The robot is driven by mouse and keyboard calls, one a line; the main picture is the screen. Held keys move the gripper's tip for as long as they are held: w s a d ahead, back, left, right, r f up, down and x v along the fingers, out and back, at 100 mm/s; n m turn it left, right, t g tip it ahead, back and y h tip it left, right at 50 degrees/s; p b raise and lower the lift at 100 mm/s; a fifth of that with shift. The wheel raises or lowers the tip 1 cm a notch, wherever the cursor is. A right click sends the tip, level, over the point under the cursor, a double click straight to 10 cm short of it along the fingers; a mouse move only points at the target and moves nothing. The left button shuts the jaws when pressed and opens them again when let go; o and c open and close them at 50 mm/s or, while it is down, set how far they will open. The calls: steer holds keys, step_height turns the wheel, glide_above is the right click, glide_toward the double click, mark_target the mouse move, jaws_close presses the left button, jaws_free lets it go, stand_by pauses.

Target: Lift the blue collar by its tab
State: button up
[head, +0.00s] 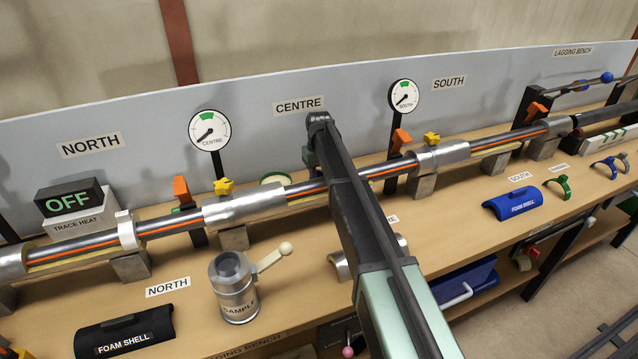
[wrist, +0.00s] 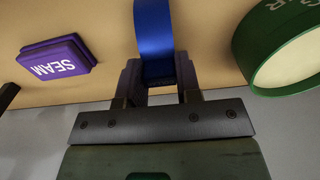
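In the wrist view, a blue band, the blue collar's tab (wrist: 153,30), comes down from the top edge and ends between the two dark fingers of my gripper (wrist: 158,75). The fingers lie along both sides of the band with no clear gap, and look shut on it. The rest of that collar is out of the wrist view. I cannot tell there whether the collar is off the bench.
A purple SEAM block (wrist: 57,60) and a green ring-shaped roll (wrist: 285,45) flank my gripper. The pipe (head: 275,196), with yellow knobs and orange flags, runs along the bench. A SAMPLE can (head: 234,295), a black foam shell (head: 124,331) and a blue foam shell (head: 512,204) stand in front.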

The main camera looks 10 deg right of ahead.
mark_target(319, 171)
steer(key=c, duration=0.4)
steer(key=shift+r, duration=0.1)
step_height(319, 171, up, 20)
steer(key=p, duration=2)
